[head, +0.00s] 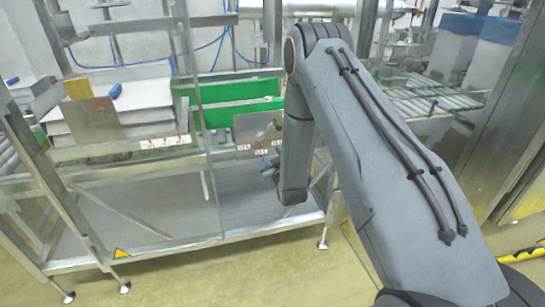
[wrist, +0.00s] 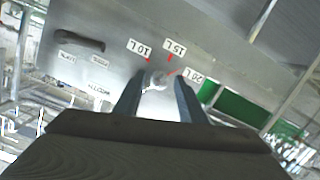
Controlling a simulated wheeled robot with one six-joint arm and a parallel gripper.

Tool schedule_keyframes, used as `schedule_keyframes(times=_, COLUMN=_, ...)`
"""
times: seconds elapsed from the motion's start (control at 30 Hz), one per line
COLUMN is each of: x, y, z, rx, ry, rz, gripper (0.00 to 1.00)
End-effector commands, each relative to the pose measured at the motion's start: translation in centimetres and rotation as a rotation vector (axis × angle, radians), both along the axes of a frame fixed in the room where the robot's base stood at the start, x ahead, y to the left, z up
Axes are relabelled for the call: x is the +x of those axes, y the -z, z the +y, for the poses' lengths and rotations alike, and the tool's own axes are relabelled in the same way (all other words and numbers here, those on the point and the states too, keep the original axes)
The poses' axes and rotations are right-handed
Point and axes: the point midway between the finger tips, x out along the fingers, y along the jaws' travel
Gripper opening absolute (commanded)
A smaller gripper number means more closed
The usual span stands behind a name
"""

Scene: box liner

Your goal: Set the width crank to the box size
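In the wrist view, a grey metal panel (wrist: 215,45) fills the upper part, tilted in the picture. It carries the white labels 10 L (wrist: 138,47), 15 L (wrist: 175,49) and 20 L (wrist: 194,74), with small red marks. A pale, rounded crank part (wrist: 155,79) lies between the fingertips of my gripper (wrist: 159,84). The fingers are apart, with a gap on each side of it; contact is not clear. The crank's setting cannot be read. In the head view, the panel (head: 256,127) stands left of my arm, which hides most of my gripper.
A dark handle (wrist: 80,39) with small labels sits on the panel's left in the wrist view. White boxes (head: 130,108) stand at the left in the head view. Green panels (head: 235,90) are behind. The metal frame (head: 207,150) has upright posts.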

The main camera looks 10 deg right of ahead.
Motion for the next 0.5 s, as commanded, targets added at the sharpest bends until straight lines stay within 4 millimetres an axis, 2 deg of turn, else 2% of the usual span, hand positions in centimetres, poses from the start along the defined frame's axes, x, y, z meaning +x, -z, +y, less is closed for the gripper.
schedule_keyframes(times=0.13, x=-0.3, y=0.0, z=0.0, rx=0.0, ry=0.0, rz=0.0, gripper=0.37)
schedule_keyframes(times=0.23, x=-1.3, y=-0.2, z=0.0, rx=0.0, ry=0.0, rz=0.0, gripper=0.37)
schedule_keyframes(times=0.5, x=-5.6, y=-0.9, z=-0.2, rx=0.0, ry=0.001, rz=0.002, gripper=0.37)
